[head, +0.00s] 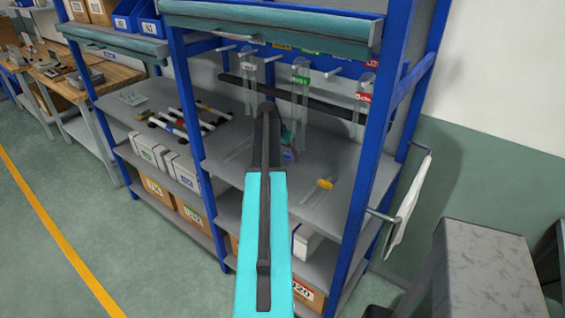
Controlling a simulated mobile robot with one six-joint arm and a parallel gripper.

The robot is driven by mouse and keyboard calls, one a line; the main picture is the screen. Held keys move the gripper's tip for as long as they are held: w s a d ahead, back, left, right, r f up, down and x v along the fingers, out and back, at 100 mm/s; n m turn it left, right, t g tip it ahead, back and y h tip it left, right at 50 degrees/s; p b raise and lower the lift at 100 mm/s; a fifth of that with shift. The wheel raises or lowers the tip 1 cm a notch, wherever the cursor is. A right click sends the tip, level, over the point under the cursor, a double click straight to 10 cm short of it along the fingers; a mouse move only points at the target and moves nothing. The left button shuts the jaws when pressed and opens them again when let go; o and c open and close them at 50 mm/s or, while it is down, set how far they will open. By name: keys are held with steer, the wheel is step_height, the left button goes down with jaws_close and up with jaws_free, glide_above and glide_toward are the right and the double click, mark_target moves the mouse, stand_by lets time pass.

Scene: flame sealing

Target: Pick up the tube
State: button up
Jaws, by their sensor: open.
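Several clear bags or tubes hang from pegs at the back of the blue rack. One has a white label (248,66), one a green label (300,90) and one a red label (364,97). Faint clear thin pieces (238,151) lie on the grey shelf left of my arm. A small yellow piece (325,184) lies on the shelf to the right. I cannot tell which of these is the task's tube. My gripper (288,152) is over the shelf, beyond my cyan arm. It is small and mostly hidden behind the arm, open, with nothing visibly held.
The grey shelf (345,158) has free room on the right. Colored rods (183,122) lie at its left. The blue upright (366,170) stands near on the right. White boxes (186,171) and cardboard boxes (192,217) fill lower shelves.

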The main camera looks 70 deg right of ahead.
steer(key=shift+s+d, duration=0.2)
steer(key=shift+d, duration=0.8)
steer(key=shift+s+d+f+p, duration=0.1)
steer(key=shift+d+f+p, duration=0.05)
steer(key=shift+f+p, duration=0.45)
steer(key=shift+c, duration=0.5)
steer(key=c, duration=1.1)
